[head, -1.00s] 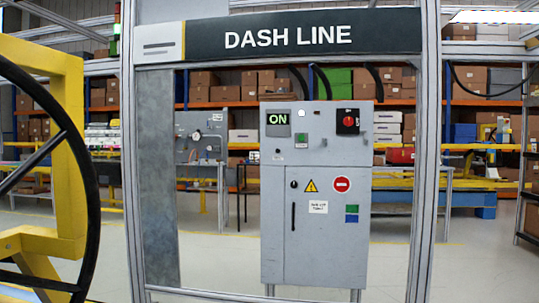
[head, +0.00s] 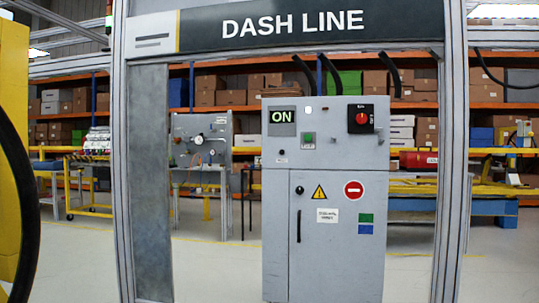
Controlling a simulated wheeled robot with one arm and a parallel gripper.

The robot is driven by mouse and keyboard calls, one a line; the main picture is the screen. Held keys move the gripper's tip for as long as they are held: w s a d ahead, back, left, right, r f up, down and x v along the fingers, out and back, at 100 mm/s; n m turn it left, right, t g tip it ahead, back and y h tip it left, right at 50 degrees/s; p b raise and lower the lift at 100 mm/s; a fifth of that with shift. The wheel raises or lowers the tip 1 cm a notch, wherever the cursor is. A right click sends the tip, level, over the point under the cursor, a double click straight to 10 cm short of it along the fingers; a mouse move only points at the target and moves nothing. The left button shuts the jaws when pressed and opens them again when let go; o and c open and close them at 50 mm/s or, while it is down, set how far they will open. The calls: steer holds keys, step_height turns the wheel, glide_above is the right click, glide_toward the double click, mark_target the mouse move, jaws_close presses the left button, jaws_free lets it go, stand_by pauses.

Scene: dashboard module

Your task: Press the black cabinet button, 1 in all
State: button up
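A grey control cabinet (head: 330,250) stands upright ahead of me, seen through a metal frame. My gripper is not in view, and nothing of my arm touches the cabinet.
The panel also has an ON display (head: 282,122), a green button (head: 308,138) and a red switch on black (head: 361,118). Frame posts stand at left (head: 125,180) and right (head: 452,180). A yellow structure (head: 12,120) with a black curved part is at far left.

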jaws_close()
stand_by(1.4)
